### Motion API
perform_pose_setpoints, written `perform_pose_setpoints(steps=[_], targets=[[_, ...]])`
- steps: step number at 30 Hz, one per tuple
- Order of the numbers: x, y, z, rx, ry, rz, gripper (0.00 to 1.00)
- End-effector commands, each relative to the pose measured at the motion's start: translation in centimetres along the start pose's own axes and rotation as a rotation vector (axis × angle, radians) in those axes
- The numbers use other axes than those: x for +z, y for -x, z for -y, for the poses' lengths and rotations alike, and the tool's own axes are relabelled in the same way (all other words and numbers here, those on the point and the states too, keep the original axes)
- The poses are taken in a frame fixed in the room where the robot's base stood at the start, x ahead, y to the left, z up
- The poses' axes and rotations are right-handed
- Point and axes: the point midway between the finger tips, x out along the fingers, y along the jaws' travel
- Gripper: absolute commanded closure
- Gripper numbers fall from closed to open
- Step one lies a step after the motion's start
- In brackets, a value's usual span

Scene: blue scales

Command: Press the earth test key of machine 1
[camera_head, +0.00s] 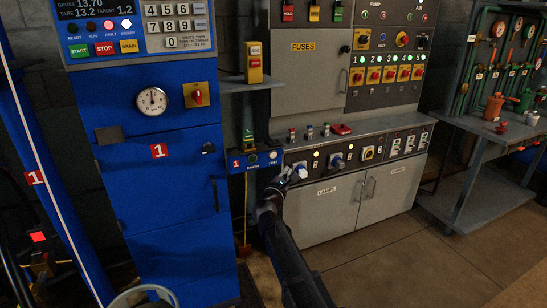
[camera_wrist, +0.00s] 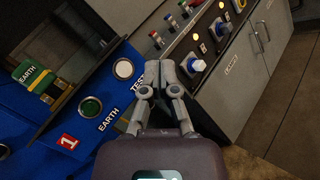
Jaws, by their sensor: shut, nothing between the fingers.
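The blue earth panel (camera_head: 260,165) of machine 1 juts out beside the blue cabinet (camera_head: 165,220) in the head view. My gripper (camera_head: 290,173) is just right of this panel in the head view. In the wrist view my gripper (camera_wrist: 163,66) has its fingertips together, empty, right of the white key. Whether it touches anything is unclear.
A green and yellow EARTH clamp (camera_wrist: 34,78) sits left of the keys. A workbench (camera_head: 480,160) with pipes is at the right. The floor in front is open.

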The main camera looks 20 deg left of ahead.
Motion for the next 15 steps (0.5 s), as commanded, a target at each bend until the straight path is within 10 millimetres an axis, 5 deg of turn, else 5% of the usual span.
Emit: perform_pose_setpoints(steps=[15], targets=[[-1.1, -1.6, -1.1, -0.001, -0.002, 0.0, 1.0]])
